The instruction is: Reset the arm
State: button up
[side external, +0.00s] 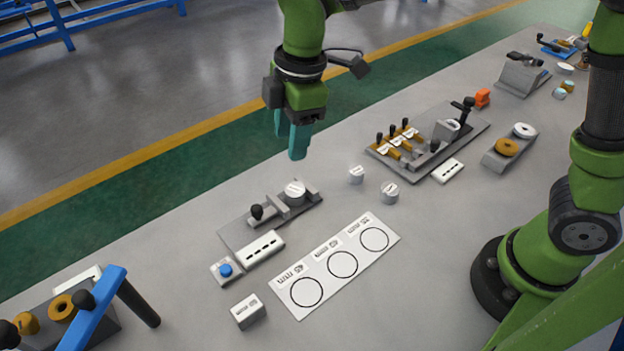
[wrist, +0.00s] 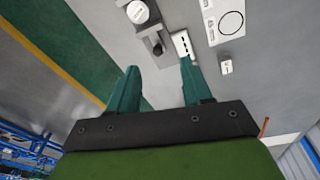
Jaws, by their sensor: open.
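My gripper (side external: 294,135) hangs above the far side of the table, fingers pointing down. Its two teal fingers also show in the wrist view (wrist: 158,84), spread apart with nothing between them. Below it in the side view is a grey fixture (side external: 240,232) with a black knob (side external: 257,212) and a white-topped round part (side external: 296,190) seated in it. The fingers are clear of the fixture and the table.
A white sheet with three circles (side external: 325,284) lies in front of the fixture. A blue-button box (side external: 226,270), a white block (side external: 248,312) and two loose round parts (side external: 390,191) (side external: 356,174) stand nearby. A clamp board (side external: 420,160) is to the right, a blue-handled device (side external: 92,310) at front left.

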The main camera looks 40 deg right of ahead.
jog(key=s+d+r+m+t, duration=0.2)
jog(key=s+d+m+t, duration=0.1)
jog(key=s+d+m, duration=0.4)
jog(key=s+d+r+m+t, duration=0.2)
jog(key=s+d+m, duration=0.5)
jog(key=d+m, duration=0.4)
jog(key=shift+r+m+t+y, duration=0.4)
jog(key=shift+m+t, duration=0.2)
